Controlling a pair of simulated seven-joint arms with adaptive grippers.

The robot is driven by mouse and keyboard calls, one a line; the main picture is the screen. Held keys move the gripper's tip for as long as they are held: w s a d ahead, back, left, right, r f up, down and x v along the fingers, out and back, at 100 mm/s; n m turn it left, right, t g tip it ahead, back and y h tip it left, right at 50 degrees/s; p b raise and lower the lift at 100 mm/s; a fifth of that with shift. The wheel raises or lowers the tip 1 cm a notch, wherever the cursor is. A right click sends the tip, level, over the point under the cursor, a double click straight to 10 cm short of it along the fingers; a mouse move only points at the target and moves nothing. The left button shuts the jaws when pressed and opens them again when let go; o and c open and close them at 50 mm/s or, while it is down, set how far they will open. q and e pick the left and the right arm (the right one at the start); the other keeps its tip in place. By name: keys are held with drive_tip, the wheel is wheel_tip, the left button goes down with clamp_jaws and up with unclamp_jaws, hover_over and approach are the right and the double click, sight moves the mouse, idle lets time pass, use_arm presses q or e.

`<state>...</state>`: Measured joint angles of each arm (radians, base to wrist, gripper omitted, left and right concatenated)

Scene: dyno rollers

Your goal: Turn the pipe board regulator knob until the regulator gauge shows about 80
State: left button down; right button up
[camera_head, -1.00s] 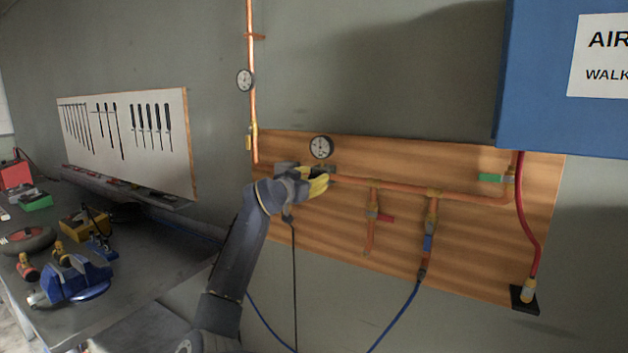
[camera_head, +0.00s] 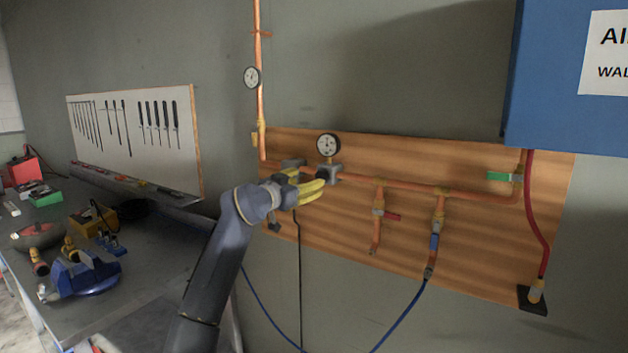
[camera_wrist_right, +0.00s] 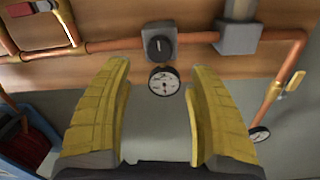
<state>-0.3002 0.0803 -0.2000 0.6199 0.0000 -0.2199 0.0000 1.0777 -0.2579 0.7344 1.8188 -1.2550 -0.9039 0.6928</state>
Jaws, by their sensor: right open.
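The regulator, a grey block (camera_head: 335,173) with a dark knob, sits on the copper pipe of the wooden board in the head view. In the right wrist view the black round knob (camera_wrist_right: 158,46) faces me, with a light mark on it. The white round regulator gauge (camera_head: 328,145) stands above the block; it also shows in the wrist view (camera_wrist_right: 164,80). Its reading is too small to tell. My right gripper (camera_head: 316,187), with yellow fingers, is open and empty in front of the regulator. In the wrist view its fingers lie either side of the knob, apart from it. My left gripper is out of view.
A second grey block (camera_wrist_right: 238,38) sits on the same pipe near the regulator. A blue cabinet (camera_head: 570,120) hangs upper right. A workbench (camera_head: 140,290) with a blue vise stands left.

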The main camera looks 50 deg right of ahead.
drive_tip(key=shift+s+a, duration=0.15)
drive_tip(key=shift+a, duration=0.85)
drive_tip(key=shift+s+a, duration=0.15)
drive_tip(key=shift+a, duration=0.8)
